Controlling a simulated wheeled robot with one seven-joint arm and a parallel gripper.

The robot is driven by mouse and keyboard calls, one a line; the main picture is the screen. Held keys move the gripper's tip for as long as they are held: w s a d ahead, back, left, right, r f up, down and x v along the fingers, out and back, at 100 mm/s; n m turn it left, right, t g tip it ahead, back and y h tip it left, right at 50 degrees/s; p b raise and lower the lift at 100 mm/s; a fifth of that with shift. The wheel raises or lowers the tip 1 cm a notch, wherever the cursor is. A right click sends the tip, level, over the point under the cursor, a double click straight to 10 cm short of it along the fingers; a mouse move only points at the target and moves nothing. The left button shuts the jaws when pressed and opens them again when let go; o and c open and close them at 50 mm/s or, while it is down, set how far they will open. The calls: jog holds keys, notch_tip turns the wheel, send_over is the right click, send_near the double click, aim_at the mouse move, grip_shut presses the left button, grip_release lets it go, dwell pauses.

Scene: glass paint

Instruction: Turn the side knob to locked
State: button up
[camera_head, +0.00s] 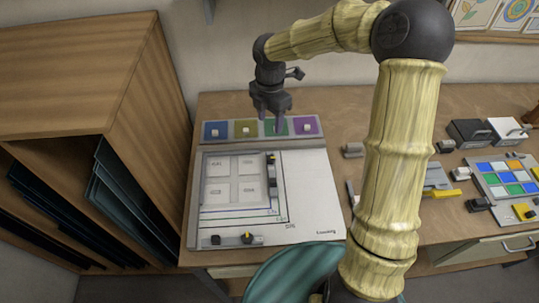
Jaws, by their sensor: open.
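A white board (310,190) lies on the wooden table, with a square frame of pale panels on it. A dark strip runs up the frame's right side, and a small black knob with a yellow mark (271,157) sits at its upper end. A second black and yellow knob (248,238) sits on a pale strip along the board's front edge. The lock marks are too small to read. My gripper (272,117) is open and empty, pointing down over the coloured row behind the board, apart from both knobs.
A row of coloured squares with small pale knobs (217,131) lies behind the board. A wooden shelf (75,65) stands at left. A teal chair (285,272) is in front. Boxes and a coloured tile board (506,176) lie at right. My arm hides part of the table.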

aim_at(270, 158)
notch_tip(270, 158, down, 17)
jog(key=shift+f+p, duration=0.2)
jog(key=shift+p, duration=0.85)
jog(key=c, duration=1)
